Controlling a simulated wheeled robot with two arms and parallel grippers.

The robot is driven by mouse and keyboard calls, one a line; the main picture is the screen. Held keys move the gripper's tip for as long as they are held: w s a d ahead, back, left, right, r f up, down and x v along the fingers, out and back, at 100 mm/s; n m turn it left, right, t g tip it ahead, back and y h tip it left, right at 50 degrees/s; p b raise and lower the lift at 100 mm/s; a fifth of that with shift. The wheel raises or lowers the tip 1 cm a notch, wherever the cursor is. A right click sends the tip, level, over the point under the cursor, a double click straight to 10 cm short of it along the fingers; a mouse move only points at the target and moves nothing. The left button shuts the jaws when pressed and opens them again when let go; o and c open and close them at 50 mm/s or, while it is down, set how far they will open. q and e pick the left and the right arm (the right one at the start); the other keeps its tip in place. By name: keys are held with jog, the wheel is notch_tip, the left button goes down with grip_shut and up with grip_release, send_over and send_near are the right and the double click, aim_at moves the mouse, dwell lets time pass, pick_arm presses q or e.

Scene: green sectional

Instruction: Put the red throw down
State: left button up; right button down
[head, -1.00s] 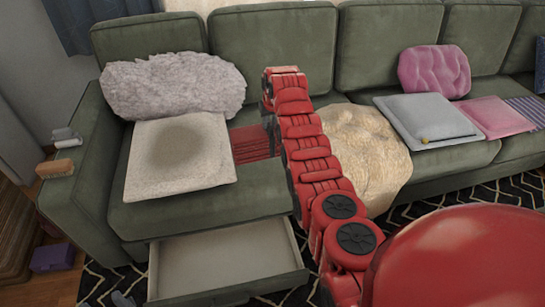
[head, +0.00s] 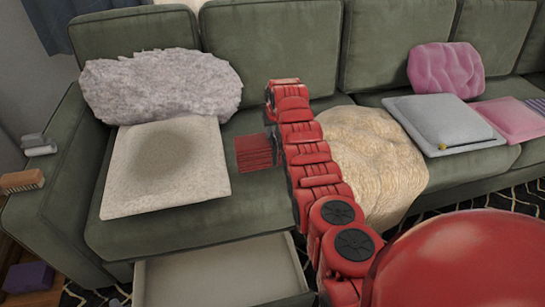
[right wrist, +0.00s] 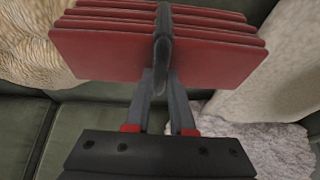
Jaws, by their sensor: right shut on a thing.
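The red throw (head: 253,152) is a neat folded stack. In the head view it shows just left of my right arm, over the sofa seat between the speckled beige cushion (head: 120,190) and the cream fur throw (head: 390,165). My right gripper (right wrist: 163,45) is shut on the red throw (right wrist: 215,55), with a dark finger across the middle of its folds. In the head view the arm hides most of that gripper. I cannot tell whether the throw touches the seat. My left gripper is not in view.
The green sofa (head: 270,210) has a grey fluffy pillow (head: 160,85) at the left. A grey cushion (head: 440,122) and pink cushions lie at the right. A drawer (head: 225,275) stands open below the seat. The seat front beside the beige cushion is bare.

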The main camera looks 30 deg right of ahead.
aim_at(273, 147)
notch_tip(273, 147, down, 7)
jog(key=shift+f+b, duration=0.15)
jog(key=shift+b, duration=0.6)
jog(key=shift+f, duration=0.1)
jog(key=c, duration=0.8)
grip_release()
jog(key=shift+o, duration=0.2)
